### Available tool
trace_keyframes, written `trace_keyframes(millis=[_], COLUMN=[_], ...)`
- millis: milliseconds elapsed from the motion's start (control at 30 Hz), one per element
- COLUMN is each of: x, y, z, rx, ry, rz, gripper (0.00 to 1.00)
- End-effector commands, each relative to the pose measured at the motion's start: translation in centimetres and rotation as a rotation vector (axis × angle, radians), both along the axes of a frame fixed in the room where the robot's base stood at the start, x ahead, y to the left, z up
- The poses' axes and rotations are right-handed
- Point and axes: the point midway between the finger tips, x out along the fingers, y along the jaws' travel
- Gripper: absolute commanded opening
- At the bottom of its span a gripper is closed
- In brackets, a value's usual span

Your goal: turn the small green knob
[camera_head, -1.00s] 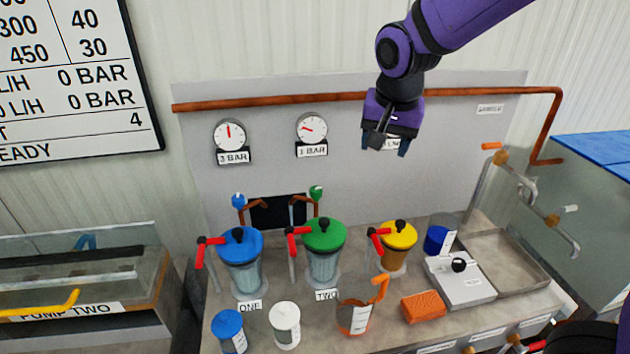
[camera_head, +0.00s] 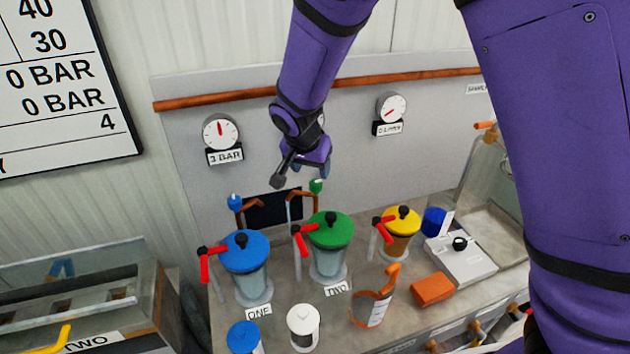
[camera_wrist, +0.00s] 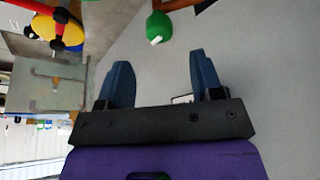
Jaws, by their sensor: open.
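The small green knob (camera_head: 316,186) sits on top of a copper pipe, behind the green-lidded pump, in front of the grey back panel. In the wrist view the small green knob (camera_wrist: 172,27) shows large, with a white pointer, beyond the fingertips and roughly in line with the gap between them. My gripper (camera_head: 308,172) is just above the knob in the head view, apart from it as far as I can tell. The wrist view shows my gripper (camera_wrist: 161,78) open, with its two blue fingers spread and nothing between them.
A small blue knob (camera_head: 234,200) stands to the left on its own pipe. The green-lidded pump (camera_head: 330,232) with a red handle (camera_head: 303,240) and the blue-lidded pump (camera_head: 244,252) stand in front. A copper pipe (camera_head: 220,98) crosses the panel above. A gauge (camera_head: 220,132) hangs left.

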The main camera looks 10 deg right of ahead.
Motion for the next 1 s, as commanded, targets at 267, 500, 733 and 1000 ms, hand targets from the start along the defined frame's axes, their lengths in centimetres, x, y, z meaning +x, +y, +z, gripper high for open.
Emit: trace_keyframes(millis=[267, 500, 733, 1000], x=[1.6, 2.2, 2.2, 2.2], y=[-1.0, -1.2, -1.2, -1.2], z=[-4.4, -6.0, -6.2, -6.2], rx=[-0.001, 0.001, 0.001, 0.000], ry=[0.002, 0.001, 0.000, 0.001], rz=[-0.003, -0.001, 0.000, 0.000], gripper=[0.60, 0.60, 0.60, 0.16])
